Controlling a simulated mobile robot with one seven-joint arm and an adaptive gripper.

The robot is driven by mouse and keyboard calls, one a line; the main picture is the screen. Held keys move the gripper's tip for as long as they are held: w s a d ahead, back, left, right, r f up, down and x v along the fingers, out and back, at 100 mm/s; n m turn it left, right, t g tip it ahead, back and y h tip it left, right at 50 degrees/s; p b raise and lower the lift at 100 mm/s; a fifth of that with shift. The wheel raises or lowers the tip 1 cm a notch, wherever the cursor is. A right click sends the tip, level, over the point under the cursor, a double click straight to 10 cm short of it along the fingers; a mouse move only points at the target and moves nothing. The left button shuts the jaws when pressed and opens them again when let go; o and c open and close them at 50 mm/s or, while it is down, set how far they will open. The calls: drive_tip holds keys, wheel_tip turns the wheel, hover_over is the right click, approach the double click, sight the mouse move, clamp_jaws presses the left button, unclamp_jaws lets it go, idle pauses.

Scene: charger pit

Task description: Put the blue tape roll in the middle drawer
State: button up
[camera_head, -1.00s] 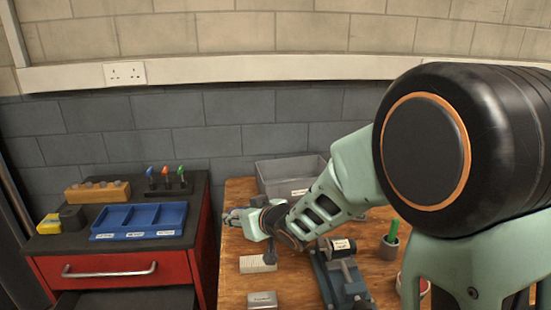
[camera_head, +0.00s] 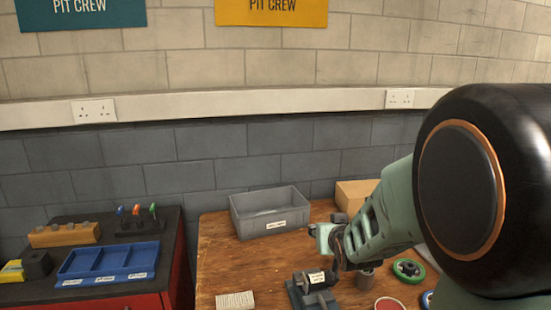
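A small blue curved edge (camera_head: 427,299) shows at the bottom right, beside my arm. It may be the blue tape roll, but most of it is hidden or cut off. The red drawer cabinet (camera_head: 150,301) stands at the left with its dark top in view; its middle drawer is out of frame. My gripper (camera_head: 322,237) is over the wooden bench, just right of the grey bin. Its fingers are too small and turned away to tell whether they are open, and I see nothing held in it.
The grey bin (camera_head: 270,222) and a cardboard box (camera_head: 356,194) stand at the back of the wooden bench (camera_head: 225,268). A vise (camera_head: 312,290), a green-rimmed wheel (camera_head: 409,270) and a red disc (camera_head: 389,304) are nearer. A blue tray (camera_head: 108,262) sits on the cabinet.

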wheel_tip(320, 180, up, 22)
drive_tip(key=p, duration=2.1)
drive_tip(key=s+f, duration=0.3)
drive_tip(key=f, duration=0.3)
drive_tip(key=s+f, duration=0.3)
drive_tip(key=f, duration=0.4)
drive_tip(key=shift+s+f, duration=0.25)
drive_tip(key=shift+s, duration=0.1)
drive_tip(key=shift+w+d, duration=0.1)
drive_tip(key=shift+w, duration=0.05)
